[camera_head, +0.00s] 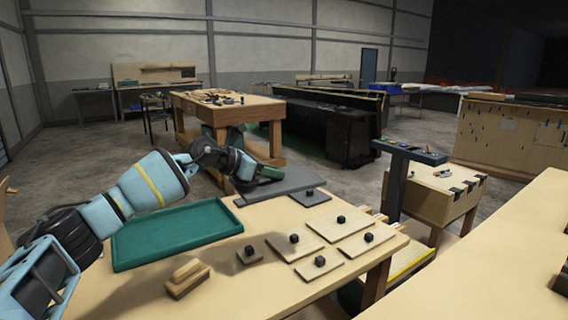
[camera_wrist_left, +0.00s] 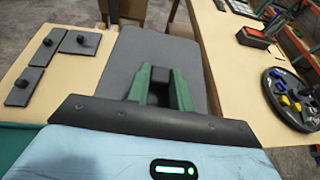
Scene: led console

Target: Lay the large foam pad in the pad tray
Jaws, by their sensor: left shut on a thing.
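The large foam pad (camera_head: 292,182) is a flat grey slab at the far edge of the wooden table in the head view. It fills the middle of the left wrist view (camera_wrist_left: 138,55). My left gripper (camera_head: 270,174) is over it, its green fingers (camera_wrist_left: 160,90) shut on the pad's dark knob, which they partly hide. I cannot tell whether the pad touches the table. My right gripper is out of view.
Several smaller pads with black knobs, such as a tan one (camera_head: 342,224) and a grey one (camera_head: 310,199), lie right of the tray. A wooden block with a handle (camera_head: 187,279) sits in front. A round black dish (camera_wrist_left: 291,98) stands right in the wrist view.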

